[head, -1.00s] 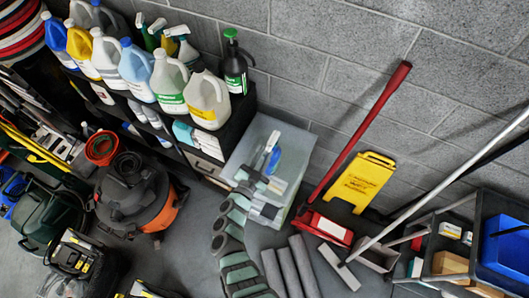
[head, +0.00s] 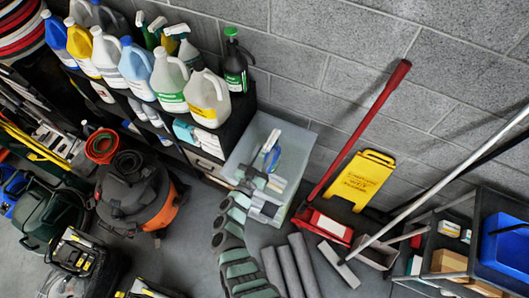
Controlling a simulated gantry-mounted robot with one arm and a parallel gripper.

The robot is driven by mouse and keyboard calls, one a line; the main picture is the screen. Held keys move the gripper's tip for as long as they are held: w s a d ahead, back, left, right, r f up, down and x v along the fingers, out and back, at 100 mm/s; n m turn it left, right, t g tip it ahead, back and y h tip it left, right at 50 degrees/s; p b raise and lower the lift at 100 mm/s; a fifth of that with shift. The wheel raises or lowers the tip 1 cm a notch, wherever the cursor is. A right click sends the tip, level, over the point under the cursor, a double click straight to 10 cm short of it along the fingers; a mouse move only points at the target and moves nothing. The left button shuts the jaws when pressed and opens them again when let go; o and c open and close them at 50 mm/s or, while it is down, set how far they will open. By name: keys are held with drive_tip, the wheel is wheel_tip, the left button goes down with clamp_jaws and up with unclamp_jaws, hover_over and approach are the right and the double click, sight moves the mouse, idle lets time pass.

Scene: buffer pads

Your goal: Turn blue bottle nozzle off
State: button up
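A small spray bottle with a blue body (head: 272,157) and a whitish nozzle top is on or just above the pale translucent bin (head: 244,150), near the middle of the head view. My gripper (head: 264,174) is at the bottle, at the end of my grey-green arm that rises from the bottom of the picture. The gripper covers the lower part of the bottle. The fingers are small and overlap the bottle, so I cannot tell whether they touch it or how far apart they are. The nozzle's on or off setting is too small to read.
A black shelf (head: 240,110) with several jugs and spray bottles stands left of the bin. A block wall (head: 330,45) is behind. An orange-black vacuum (head: 138,195) is at left.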

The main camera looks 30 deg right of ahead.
drive_tip(key=shift+s+a, duration=0.1)
drive_tip(key=v, duration=0.6)
drive_tip(key=shift+s+a, duration=0.2)
drive_tip(key=shift+a, duration=0.1)
idle(0.4)
